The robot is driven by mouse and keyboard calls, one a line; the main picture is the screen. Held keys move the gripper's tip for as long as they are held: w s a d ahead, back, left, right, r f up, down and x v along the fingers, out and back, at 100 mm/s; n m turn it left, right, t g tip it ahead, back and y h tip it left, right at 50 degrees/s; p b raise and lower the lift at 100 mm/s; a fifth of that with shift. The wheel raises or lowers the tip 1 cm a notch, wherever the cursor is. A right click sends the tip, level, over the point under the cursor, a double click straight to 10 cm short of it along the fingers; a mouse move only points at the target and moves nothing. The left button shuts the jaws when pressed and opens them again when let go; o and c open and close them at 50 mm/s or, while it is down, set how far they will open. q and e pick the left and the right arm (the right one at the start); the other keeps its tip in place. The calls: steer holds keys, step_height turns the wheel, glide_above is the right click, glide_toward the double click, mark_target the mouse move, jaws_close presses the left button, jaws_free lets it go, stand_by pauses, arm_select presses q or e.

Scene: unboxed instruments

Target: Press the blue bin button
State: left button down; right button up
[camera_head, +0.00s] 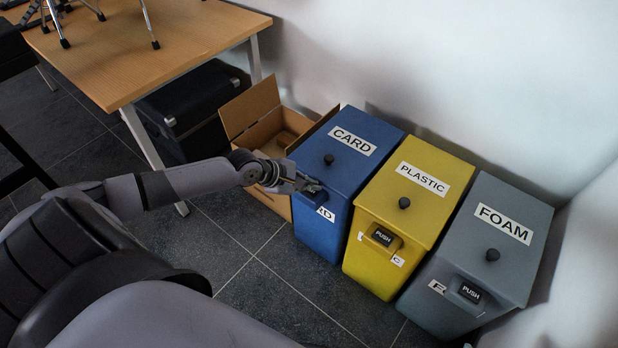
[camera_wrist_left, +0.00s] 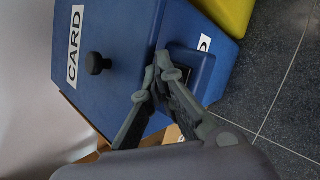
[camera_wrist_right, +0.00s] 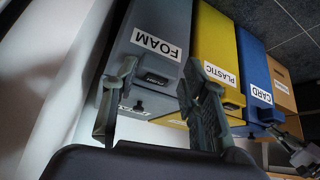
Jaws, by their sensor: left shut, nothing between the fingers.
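The blue bin (camera_head: 338,160), labelled CARD, stands at the left of a row of three bins. It also shows in the left wrist view (camera_wrist_left: 120,32) and the right wrist view (camera_wrist_right: 254,70). Its button housing (camera_wrist_left: 192,66) sticks out from the front, and the button face is largely hidden by my fingers. My left gripper (camera_head: 311,186) is shut and empty, with its fingertips (camera_wrist_left: 161,64) at the housing. I cannot tell whether they touch the button. My right gripper (camera_wrist_right: 158,78) is open and empty, its fingers in front of the grey bin; the head view does not show it.
The yellow PLASTIC bin (camera_head: 425,178) and grey FOAM bin (camera_head: 515,262) stand to the right, each with a PUSH button and black lid knob. An open cardboard box (camera_head: 262,132) stands left of the blue bin, near a wooden table (camera_head: 170,45) and black case (camera_head: 195,110).

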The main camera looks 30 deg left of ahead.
mark_target(309, 191)
arm_select(q)
steer(key=shift+f, duration=0.2)
arm_select(e)
steer(key=shift+s+d+f, duration=0.1)
steer(key=shift+s+f, duration=0.05)
steer(key=shift+s, duration=0.2)
arm_select(q)
steer(key=shift+r+p, duration=0.8)
steer(key=shift+p, duration=0.5)
arm_select(e)
steer(key=shift+s+d+r+g+h, duration=0.15)
steer(key=shift+s+d+g, duration=0.1)
steer(key=shift+s+g, duration=0.4)
steer(key=shift+s+d+g+h, duration=0.1)
steer(key=shift+s+d+g, duration=0.2)
steer(key=shift+s, duration=0.65)
steer(key=shift+s+d+r+g+h, duration=0.1)
steer(key=shift+s+d+g+h, duration=0.1)
steer(key=shift+s+g, duration=0.5)
steer(key=shift+f, duration=0.1)
